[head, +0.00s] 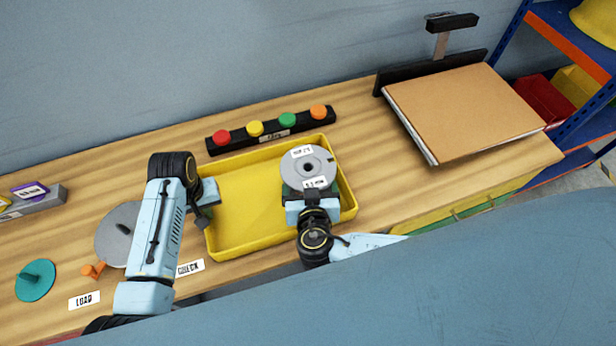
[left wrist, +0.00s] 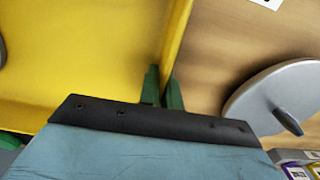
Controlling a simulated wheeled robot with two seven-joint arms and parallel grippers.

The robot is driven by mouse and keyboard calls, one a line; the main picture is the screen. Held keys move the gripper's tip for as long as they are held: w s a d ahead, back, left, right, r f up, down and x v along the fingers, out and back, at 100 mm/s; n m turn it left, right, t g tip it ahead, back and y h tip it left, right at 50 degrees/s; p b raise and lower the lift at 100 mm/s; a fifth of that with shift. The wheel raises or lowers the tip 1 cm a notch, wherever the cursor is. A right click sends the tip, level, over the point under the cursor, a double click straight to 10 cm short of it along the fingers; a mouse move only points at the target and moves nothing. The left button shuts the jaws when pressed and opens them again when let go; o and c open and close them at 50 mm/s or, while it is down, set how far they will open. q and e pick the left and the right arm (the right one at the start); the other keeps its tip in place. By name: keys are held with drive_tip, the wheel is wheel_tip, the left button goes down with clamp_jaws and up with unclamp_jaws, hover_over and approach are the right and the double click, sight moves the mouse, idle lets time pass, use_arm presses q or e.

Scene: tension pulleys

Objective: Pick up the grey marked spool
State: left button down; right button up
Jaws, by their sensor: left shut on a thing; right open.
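The grey marked spool (head: 322,162) is a round disc with a dark centre hole and white labels. It is at the right end of the yellow tray (head: 250,218). My right gripper (head: 310,188) is open at its near side, with green finger parts showing on both sides; the spool partly hides them. My left gripper (head: 207,202) is at the tray's left wall. In the left wrist view its green fingers (left wrist: 163,90) are shut on the wall of the yellow tray (left wrist: 90,55).
A black bar with several coloured buttons (head: 272,129) stands behind the tray. A grey disc with a peg (head: 112,243), a teal disc (head: 35,281) and an orange piece (head: 93,271) are at the left. A brown board (head: 465,108) is at the right.

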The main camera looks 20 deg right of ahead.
drive_tip(key=shift+c, duration=0.2)
drive_tip(key=c, duration=1.5)
drive_tip(key=shift+r, duration=0.1)
wheel_tip(320, 180, up, 10)
use_arm(q)
drive_tip(key=c, duration=1.5)
unclamp_jaws()
